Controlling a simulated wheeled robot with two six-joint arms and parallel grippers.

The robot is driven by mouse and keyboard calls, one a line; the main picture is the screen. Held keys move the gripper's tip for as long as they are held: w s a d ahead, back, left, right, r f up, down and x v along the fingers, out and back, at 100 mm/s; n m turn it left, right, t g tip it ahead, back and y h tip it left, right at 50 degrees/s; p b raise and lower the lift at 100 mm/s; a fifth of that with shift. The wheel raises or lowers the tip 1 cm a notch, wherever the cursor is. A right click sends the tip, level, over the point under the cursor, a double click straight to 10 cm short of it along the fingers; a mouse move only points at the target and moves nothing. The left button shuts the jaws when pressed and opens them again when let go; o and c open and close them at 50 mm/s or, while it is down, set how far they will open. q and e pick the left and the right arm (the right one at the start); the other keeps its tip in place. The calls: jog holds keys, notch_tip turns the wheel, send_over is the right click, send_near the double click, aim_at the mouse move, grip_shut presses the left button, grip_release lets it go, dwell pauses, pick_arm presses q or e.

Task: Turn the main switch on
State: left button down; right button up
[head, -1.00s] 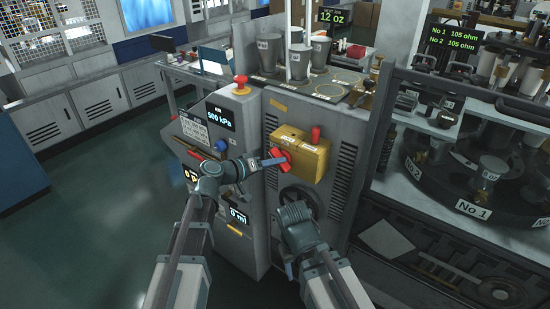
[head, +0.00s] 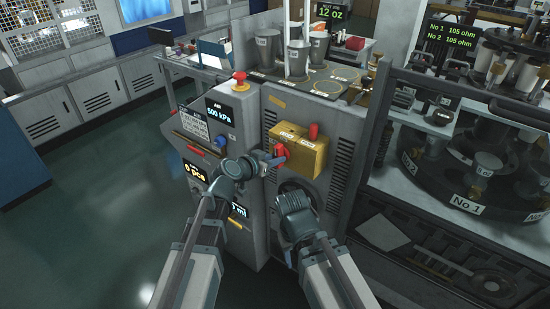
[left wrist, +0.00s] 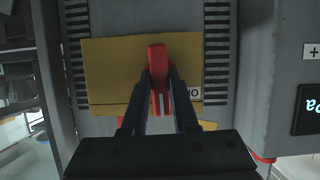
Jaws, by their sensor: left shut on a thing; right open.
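The main switch is a red handle (head: 280,152) on the front of a yellow box (head: 312,158) on the grey machine cabinet. My left gripper (head: 274,160) is at the handle, in front of the box. In the left wrist view the red handle (left wrist: 158,62) stands upright in the picture between the two dark fingers (left wrist: 160,95), which are shut on it. A white label (left wrist: 190,93) on the yellow box (left wrist: 112,65) is partly hidden by the fingers.
A red emergency button (head: 240,78) tops the cabinet, above an air display (head: 221,112) reading 500 kPa. Metal cups (head: 319,48) stand on the machine top. A dark carousel (head: 460,180) is at the right.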

pick_arm(q)
jog(key=shift+s+m, duration=0.1)
jog(key=shift+m, duration=0.2)
dwell(0.4)
jog(key=c, duration=0.7)
grip_release()
